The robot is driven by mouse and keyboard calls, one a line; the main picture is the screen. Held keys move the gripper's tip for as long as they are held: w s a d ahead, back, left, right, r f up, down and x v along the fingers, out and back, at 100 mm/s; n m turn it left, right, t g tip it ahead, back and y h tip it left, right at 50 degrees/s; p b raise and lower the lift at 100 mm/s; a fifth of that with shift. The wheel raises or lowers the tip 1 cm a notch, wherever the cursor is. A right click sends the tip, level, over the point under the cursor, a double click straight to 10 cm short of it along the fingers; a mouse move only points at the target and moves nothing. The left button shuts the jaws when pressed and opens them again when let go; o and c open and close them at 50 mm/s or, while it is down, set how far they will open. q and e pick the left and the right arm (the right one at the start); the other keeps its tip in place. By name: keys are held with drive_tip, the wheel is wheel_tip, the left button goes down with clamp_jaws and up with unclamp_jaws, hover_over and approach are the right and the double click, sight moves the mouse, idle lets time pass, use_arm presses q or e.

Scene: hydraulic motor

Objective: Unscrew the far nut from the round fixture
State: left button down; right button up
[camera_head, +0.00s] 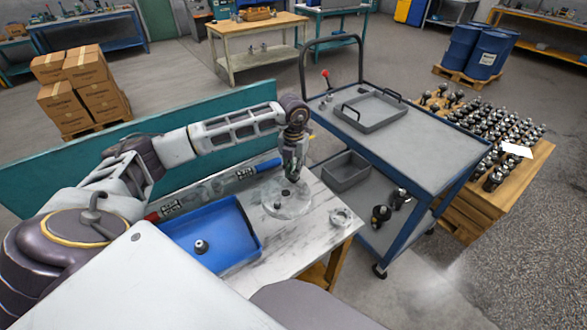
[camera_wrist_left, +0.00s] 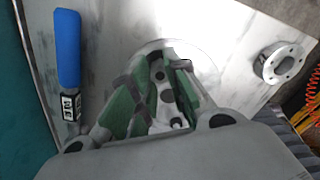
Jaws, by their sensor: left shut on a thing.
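The round fixture (camera_head: 285,208) is a pale grey disc lying on the marbled white worktable. A small dark post or nut (camera_head: 277,205) shows on its near part. My left gripper (camera_head: 291,179) points down over the far part of the fixture, shut on what appears to be the far nut, which its fingers mostly hide. In the left wrist view the green-padded fingers (camera_wrist_left: 160,95) stand over the fixture, whose pale rim (camera_wrist_left: 158,44) shows beyond them. Small dark and pale parts show between the fingers, too unclear to name. My right gripper is not in view.
A blue tray (camera_head: 250,236) holding one small metal part (camera_head: 201,247) lies left of the fixture. A flanged ring (camera_head: 342,217) lies right, also in the left wrist view (camera_wrist_left: 282,62). A blue-handled tool (camera_head: 268,165) lies behind. A grey cart (camera_head: 420,135) stands beyond the table's right edge.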

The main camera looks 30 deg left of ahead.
use_arm(q)
drive_tip(key=shift+n, duration=0.3)
drive_tip(key=shift+n+p, duration=0.55)
drive_tip(key=shift+n, duration=1.45)
drive_tip(key=c, duration=1.6)
unclamp_jaws()
drive_tip(key=shift+o, duration=0.2)
